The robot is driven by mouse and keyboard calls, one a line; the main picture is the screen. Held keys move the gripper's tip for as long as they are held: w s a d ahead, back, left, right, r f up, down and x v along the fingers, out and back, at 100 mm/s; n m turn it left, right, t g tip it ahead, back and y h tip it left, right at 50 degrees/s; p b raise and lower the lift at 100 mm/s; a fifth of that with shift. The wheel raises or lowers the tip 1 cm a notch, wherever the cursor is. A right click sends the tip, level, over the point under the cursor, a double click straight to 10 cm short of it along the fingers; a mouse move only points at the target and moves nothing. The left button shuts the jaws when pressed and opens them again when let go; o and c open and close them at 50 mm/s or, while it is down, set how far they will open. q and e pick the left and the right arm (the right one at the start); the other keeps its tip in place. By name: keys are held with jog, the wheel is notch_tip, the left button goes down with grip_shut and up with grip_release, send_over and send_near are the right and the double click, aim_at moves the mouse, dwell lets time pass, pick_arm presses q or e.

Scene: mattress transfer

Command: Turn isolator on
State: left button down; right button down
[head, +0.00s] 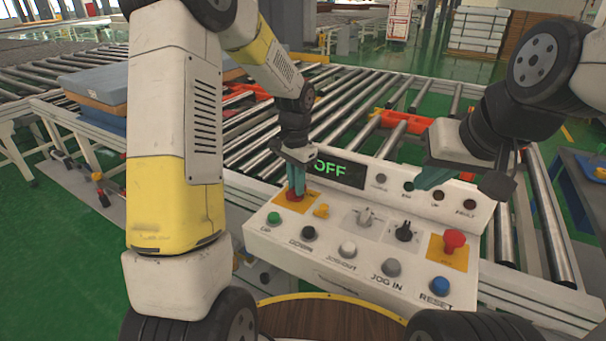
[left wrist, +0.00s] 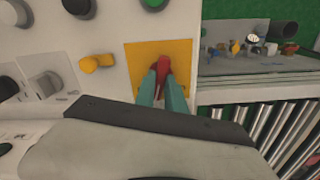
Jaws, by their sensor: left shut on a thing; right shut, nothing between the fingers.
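The isolator is a red rotary knob (head: 294,197) on a yellow plate at the left end of the white control panel (head: 300,249). My left gripper (head: 296,184) points down at it with teal fingers shut on the knob. In the left wrist view, the red knob (left wrist: 162,67) sits between the fingertips (left wrist: 162,84), over the yellow plate (left wrist: 182,52), and is partly hidden by them. The panel display (head: 338,170) reads OFF in green. My right gripper (head: 428,180) is shut and empty above the right part of the panel.
A red emergency button (head: 454,240) on a yellow plate stands at the panel's right. Beside the isolator is a small yellow knob (head: 321,210). Selector switches and several push buttons, including green (head: 274,217) and blue (head: 440,286), fill the panel. Roller conveyors (head: 350,95) lie behind.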

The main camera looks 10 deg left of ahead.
pick_arm(q)
jog(key=m, duration=0.5)
jog(key=shift+m, duration=0.3)
jog(key=shift+r, duration=0.1)
dwell(0.3)
jog(key=c, duration=1.4)
grip_release()
notch_tip(320, 180, up, 7)
jog(key=shift+r, duration=0.35)
